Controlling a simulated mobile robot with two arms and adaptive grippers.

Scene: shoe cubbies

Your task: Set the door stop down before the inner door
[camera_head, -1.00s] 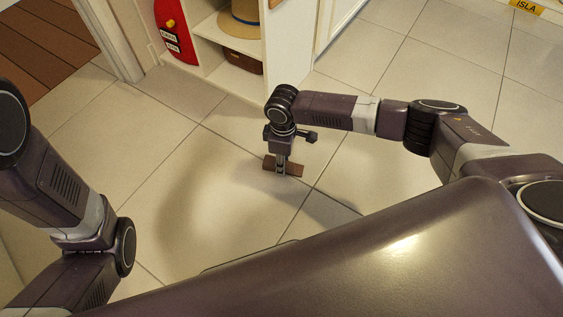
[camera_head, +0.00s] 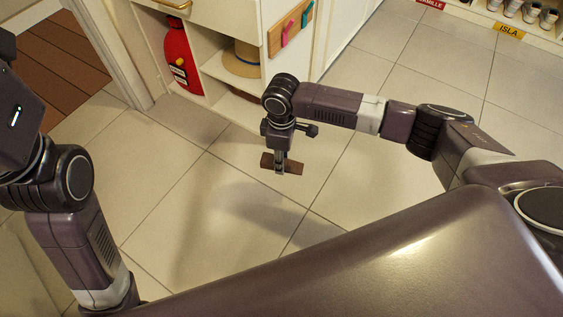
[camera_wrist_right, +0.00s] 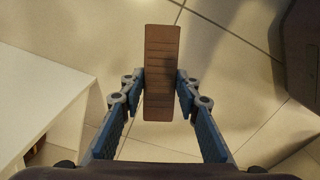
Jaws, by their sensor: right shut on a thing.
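The door stop (camera_head: 292,168) is a brown ribbed block. My right gripper (camera_head: 281,163) is shut on it and points down above the tiled floor. In the right wrist view the door stop (camera_wrist_right: 161,75) sits between the two fingers of the right gripper (camera_wrist_right: 161,88), which press on its sides. A doorway (camera_head: 100,50) with a pale frame and brown wooden floor beyond stands at the upper left, left of the held door stop. I cannot tell if this is the inner door. My left arm is at the left edge; its gripper's fingers are out of view.
A white cubby unit (camera_head: 235,105) stands behind the right gripper, holding a red fire blanket or bag (camera_head: 182,55) and a straw hat (camera_head: 240,58). A peg board (camera_head: 290,28) hangs on its side. Shoes stand on a shelf at the upper right. The tiled floor (camera_head: 150,170) left of the gripper is clear.

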